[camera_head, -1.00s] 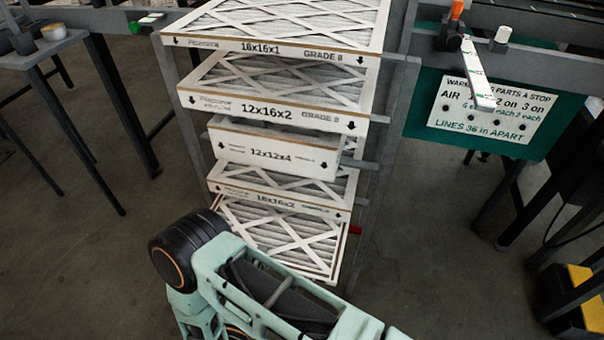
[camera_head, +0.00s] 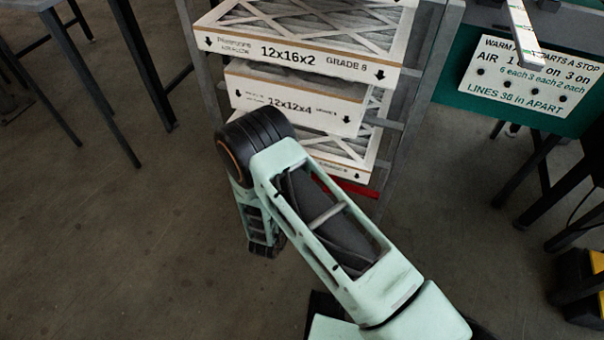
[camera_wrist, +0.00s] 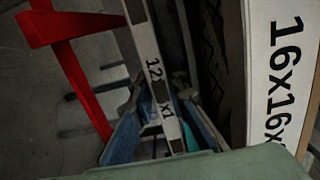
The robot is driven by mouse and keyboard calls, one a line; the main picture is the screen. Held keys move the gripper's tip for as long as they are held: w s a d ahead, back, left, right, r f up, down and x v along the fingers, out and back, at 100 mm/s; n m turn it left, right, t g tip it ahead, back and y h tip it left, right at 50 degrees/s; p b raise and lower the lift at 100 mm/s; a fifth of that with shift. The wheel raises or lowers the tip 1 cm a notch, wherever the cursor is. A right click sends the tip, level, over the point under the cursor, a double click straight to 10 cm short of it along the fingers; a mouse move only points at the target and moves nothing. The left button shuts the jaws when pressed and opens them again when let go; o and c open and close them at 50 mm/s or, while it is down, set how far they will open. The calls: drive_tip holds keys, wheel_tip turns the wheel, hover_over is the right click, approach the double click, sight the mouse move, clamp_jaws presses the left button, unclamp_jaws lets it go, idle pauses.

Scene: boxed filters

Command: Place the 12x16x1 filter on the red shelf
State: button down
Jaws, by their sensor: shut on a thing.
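The 12x16x1 filter shows in the wrist view as a narrow white edge (camera_wrist: 152,70) with a partly covered "12…x1" label. My gripper (camera_wrist: 158,108) is shut on it, with a finger on each side. The red shelf (camera_wrist: 72,60) shows in the wrist view as red bars to the left of the filter, and a gap shows between them. In the head view only a short red rail of the shelf (camera_head: 358,188) shows, low on the rack. My arm hides my gripper and the filter in the head view.
A 16x16 filter (camera_wrist: 270,75) stands close to the right of the held one in the wrist view. Above the red rail in the head view are the 12x12x4 box (camera_head: 295,105) and the 12x16x2 filter (camera_head: 290,58). Open floor (camera_head: 130,240) lies left.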

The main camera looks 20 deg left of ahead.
wheel_tip(320, 180, down, 7)
drive_tip(key=b, duration=0.3)
drive_tip(key=shift+w, duration=0.2)
drive_tip(key=c, duration=1.9)
unclamp_jaws()
drive_tip(key=s+p, duration=0.3)
drive_tip(key=s, duration=0.9)
drive_tip(key=shift+a, duration=0.2)
